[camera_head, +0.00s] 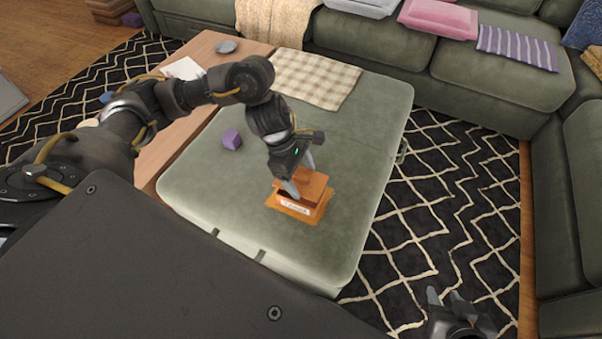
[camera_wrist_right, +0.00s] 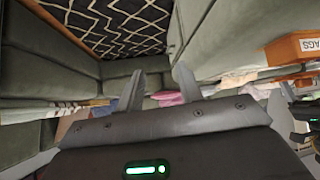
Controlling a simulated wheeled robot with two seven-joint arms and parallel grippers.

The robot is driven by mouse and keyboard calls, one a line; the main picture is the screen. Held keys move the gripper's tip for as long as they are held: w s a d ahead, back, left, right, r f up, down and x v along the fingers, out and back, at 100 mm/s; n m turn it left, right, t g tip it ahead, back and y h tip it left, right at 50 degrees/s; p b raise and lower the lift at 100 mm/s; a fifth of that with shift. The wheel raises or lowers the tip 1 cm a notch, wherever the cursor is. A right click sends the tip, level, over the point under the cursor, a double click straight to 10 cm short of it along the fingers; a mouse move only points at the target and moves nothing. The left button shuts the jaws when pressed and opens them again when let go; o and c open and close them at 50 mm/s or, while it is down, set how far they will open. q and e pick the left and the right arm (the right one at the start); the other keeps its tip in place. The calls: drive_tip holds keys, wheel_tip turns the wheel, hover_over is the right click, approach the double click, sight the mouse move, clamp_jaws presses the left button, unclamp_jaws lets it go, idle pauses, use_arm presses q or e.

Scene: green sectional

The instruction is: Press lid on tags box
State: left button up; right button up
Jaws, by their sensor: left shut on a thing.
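The tags box (camera_head: 302,210) is an orange-brown wooden box with a white label on its front. It stands on the green ottoman. Its lid (camera_head: 315,187) is the same wood and shows at the top of the box, between my left gripper's fingers. My left gripper (camera_head: 299,177) points down and is shut on the lid. The fingers partly hide the lid, so I cannot tell whether it sits flush. The box's labelled side also shows at the right edge of the right wrist view (camera_wrist_right: 290,50). My right gripper (camera_head: 449,296) is open and empty, low at the right, away from the box.
A purple cube (camera_head: 231,140) lies on the ottoman (camera_head: 360,130) left of the box. A checked cloth (camera_head: 315,78) covers its far end. A wooden table (camera_head: 160,150) stands along its left side. The patterned rug (camera_head: 450,200) is clear to the right, before the green sofa (camera_head: 480,75).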

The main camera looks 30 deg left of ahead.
sight(301, 183)
use_arm(q)
wheel_tip(301, 183, down, 2)
drive_tip(key=shift+f+b, duration=0.1)
drive_tip(key=shift+b, duration=0.9)
drive_tip(key=shift+f+b, duration=0.3)
drive_tip(key=shift+b, duration=0.05)
use_arm(e)
drive_tip(key=w+a+r+n+t+y, duration=0.1)
drive_tip(key=w+a+r+t+y, duration=0.2)
drive_tip(key=a+r+t, duration=0.3)
drive_tip(key=shift+w+a+r+n+y, duration=0.4)
drive_tip(key=shift+r+y, duration=0.4)
drive_tip(key=shift+r, duration=0.35)
use_arm(q)
drive_tip(key=shift+f+b, duration=0.1)
drive_tip(key=shift+b, duration=0.4)
use_arm(e)
drive_tip(key=shift+f, duration=0.55)
use_arm(q)
drive_tip(key=shift+f+b, duration=0.4)
drive_tip(key=shift+b, duration=0.25)
use_arm(e)
drive_tip(key=shift+f, duration=0.65)
use_arm(q)
drive_tip(key=o, duration=1)
use_arm(e)
drive_tip(key=shift+r, duration=0.1)
